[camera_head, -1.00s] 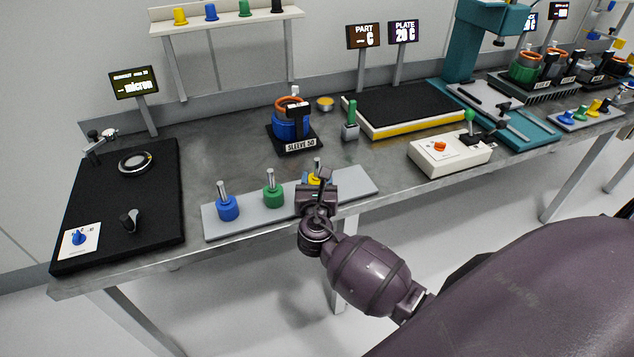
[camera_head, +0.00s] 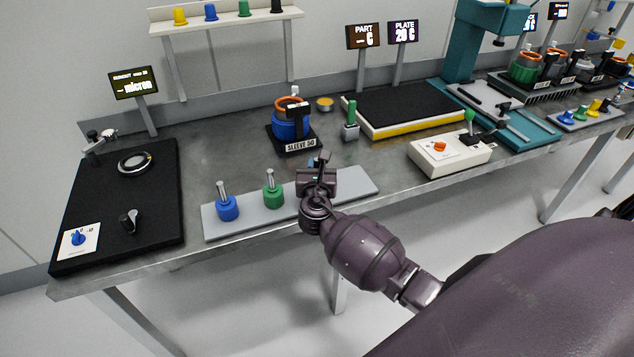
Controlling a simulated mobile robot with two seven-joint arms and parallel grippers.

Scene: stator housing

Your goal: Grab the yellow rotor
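My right gripper (camera_head: 318,168) is over the right part of the grey rotor tray (camera_head: 362,183). The gripper covers the spot where the yellow rotor stood, and no yellow shows there now. The fingertips are hidden behind the gripper body, so I cannot tell whether they are open or closed, or touching the rotor. A blue rotor (camera_head: 227,207) and a green rotor (camera_head: 273,194), each with an upright metal shaft, stand on the tray to the left. My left gripper is out of view.
Behind the tray are a blue stator housing (camera_head: 289,125) with a "SLEEVE 50" label and a green-handled block (camera_head: 350,124). A white control box (camera_head: 450,154) stands to the right. A black mat (camera_head: 150,185) lies at left. The tray's right end is clear.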

